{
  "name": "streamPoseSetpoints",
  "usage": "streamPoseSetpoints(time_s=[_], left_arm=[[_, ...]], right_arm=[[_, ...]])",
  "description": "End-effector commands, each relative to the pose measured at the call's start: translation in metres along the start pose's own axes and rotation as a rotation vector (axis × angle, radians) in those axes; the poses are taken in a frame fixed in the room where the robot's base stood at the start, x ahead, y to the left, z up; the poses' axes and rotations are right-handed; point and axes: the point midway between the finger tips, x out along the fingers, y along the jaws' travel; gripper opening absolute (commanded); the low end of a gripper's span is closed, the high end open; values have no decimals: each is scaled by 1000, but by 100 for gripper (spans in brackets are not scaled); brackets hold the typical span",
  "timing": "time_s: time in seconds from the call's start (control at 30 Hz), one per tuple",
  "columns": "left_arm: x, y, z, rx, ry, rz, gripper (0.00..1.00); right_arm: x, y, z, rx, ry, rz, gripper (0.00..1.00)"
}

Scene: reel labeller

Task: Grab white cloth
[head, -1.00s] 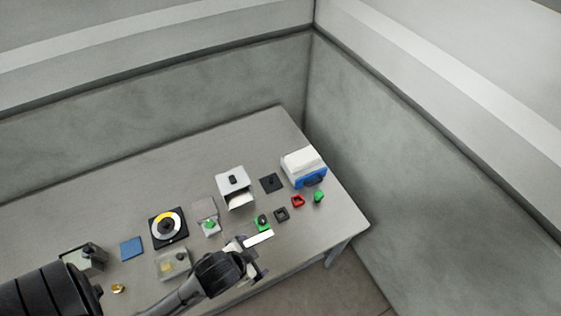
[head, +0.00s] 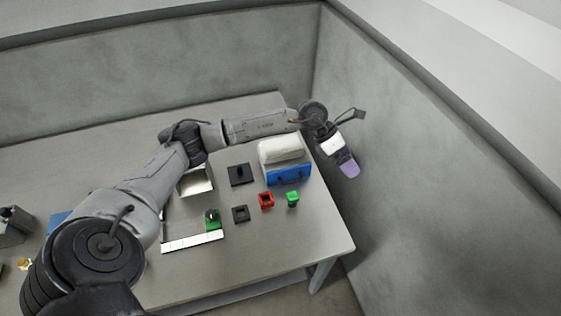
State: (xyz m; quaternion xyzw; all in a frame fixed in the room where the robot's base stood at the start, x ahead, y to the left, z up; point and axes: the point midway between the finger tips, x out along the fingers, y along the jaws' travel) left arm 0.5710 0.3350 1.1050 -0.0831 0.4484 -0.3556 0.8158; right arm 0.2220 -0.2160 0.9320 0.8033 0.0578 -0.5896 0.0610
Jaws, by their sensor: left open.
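The white cloth (head: 282,148) appears as a soft white bundle on top of a blue box (head: 288,175) at the table's far right corner. My left arm reaches across the table from the left, over its back part. My left gripper (head: 347,162) is past the table's right edge, to the right of the cloth and apart from it. It is open, with a purple piece at its tip; nothing shows in its jaws. My right gripper is not in view.
A black square plate (head: 240,174), a dark small bin (head: 240,213), a red bin (head: 266,200) and a green item (head: 292,199) sit before the box. A white strip (head: 193,242) lies near the front. Walls stand behind and to the right.

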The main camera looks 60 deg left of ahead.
Motion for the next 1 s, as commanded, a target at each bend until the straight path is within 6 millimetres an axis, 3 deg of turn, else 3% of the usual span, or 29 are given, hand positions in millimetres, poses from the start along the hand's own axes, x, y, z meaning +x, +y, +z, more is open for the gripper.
streamPoseSetpoints(time_s=[0.03,0.2,0.4,0.5,0.63,1.0], left_arm=[[-14,35,-15,20,85,96,100],[-89,106,-52,-5,360,348,100],[-158,140,-82,-94,548,509,100],[-175,147,-92,-125,594,544,100],[-175,156,-105,-144,621,562,100],[-136,181,-138,-144,621,561,100]], right_arm=[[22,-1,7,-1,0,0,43],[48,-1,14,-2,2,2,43],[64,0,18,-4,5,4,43],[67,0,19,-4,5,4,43],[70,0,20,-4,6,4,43],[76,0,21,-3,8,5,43]])
